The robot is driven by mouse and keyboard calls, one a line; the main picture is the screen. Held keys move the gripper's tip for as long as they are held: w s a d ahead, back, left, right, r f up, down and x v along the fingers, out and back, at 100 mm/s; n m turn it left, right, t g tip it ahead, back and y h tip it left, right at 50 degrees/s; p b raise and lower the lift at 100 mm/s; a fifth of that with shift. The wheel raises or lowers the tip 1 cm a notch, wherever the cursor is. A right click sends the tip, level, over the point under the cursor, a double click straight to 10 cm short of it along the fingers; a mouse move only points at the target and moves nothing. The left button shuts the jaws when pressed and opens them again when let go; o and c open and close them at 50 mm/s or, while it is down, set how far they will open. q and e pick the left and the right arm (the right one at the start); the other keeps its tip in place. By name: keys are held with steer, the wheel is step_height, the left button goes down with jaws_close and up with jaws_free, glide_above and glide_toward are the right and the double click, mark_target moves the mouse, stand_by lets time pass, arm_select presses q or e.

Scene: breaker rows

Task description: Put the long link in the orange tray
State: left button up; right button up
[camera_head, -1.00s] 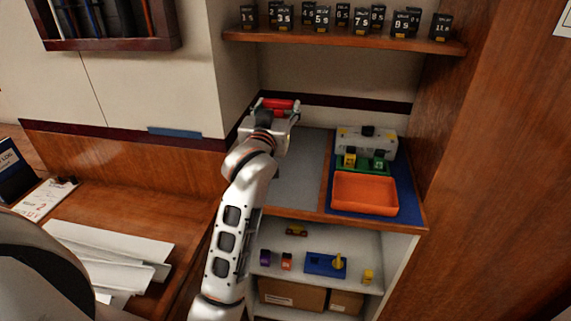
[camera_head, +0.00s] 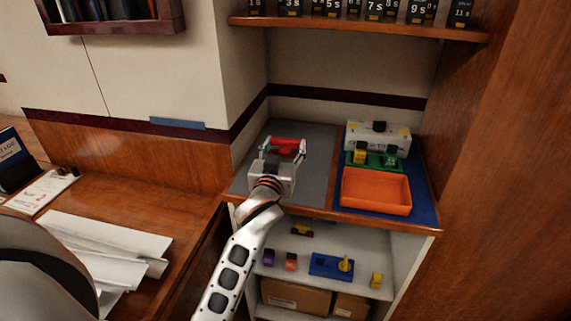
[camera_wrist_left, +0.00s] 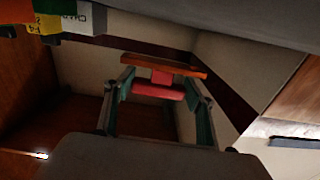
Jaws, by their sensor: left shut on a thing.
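A red bar-like piece, apparently the long link (camera_head: 287,143), is held crosswise between the fingers of my left gripper (camera_head: 284,150). In the left wrist view the red piece (camera_wrist_left: 158,91) shows between the two greenish finger pads. The left gripper is shut on it, over the grey mat on the left half of the counter; I cannot tell how high above. The orange tray (camera_head: 376,208) lies to the right on a blue mat, and its visible inside is empty. My right gripper is not in view.
Behind the tray are a green holder (camera_head: 372,160) with yellow and green blocks and a whitish box (camera_head: 378,136). An upper shelf (camera_head: 350,27) carries numbered black blocks. The grey mat (camera_head: 312,170) looks clear. A wood panel (camera_head: 485,150) stands on the right.

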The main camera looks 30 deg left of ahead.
arm_select(q)
step_height(320, 180, down, 5)
steer(key=shift+f+b, duration=0.2)
steer(key=shift+b, duration=0.55)
steer(key=shift+r, duration=0.15)
steer(key=shift+f, duration=0.2)
steer(key=o, duration=1.2)
steer(key=shift+o, duration=0.2)
